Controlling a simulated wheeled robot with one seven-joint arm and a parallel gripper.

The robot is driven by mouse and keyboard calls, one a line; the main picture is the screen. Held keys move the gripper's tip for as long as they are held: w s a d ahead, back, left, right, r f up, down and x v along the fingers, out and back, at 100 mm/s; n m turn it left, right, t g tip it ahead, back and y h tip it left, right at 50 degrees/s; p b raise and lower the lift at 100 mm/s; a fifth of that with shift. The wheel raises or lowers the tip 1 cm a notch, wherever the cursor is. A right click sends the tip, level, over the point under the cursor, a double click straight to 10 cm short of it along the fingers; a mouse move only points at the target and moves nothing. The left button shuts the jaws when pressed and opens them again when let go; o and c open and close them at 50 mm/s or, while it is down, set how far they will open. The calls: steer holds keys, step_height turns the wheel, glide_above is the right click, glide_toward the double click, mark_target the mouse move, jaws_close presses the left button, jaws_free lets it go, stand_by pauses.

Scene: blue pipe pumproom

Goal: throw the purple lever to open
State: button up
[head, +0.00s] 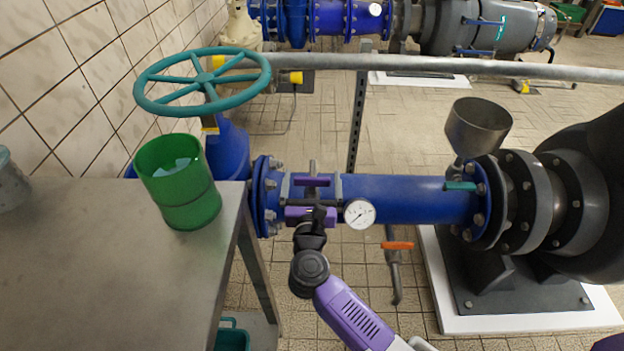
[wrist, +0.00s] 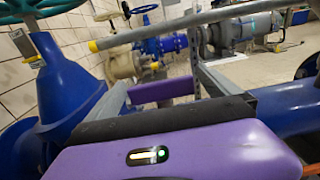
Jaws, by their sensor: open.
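The purple lever (head: 312,181) is a short bar at the blue pipe (head: 405,198), with a small grey upright piece behind it. In the wrist view the purple lever (wrist: 165,91) shows beyond the gripper's black edge, its lower part hidden. My gripper (head: 311,177) is open, its two grey fingers reaching forward at the left and right of the lever. In the wrist view my gripper (wrist: 160,80) has the lever between its fingers. I see no clear grip on it, and cannot tell whether a finger touches it.
A round gauge (head: 359,213) sits just right of my gripper. An orange-handled tap (head: 397,245) hangs below the pipe. A steel table (head: 100,270) with a green cup (head: 180,185) stands left, below a teal handwheel (head: 202,80). A grey rail (head: 430,66) crosses behind.

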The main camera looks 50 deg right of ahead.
steer(key=c, duration=1.3)
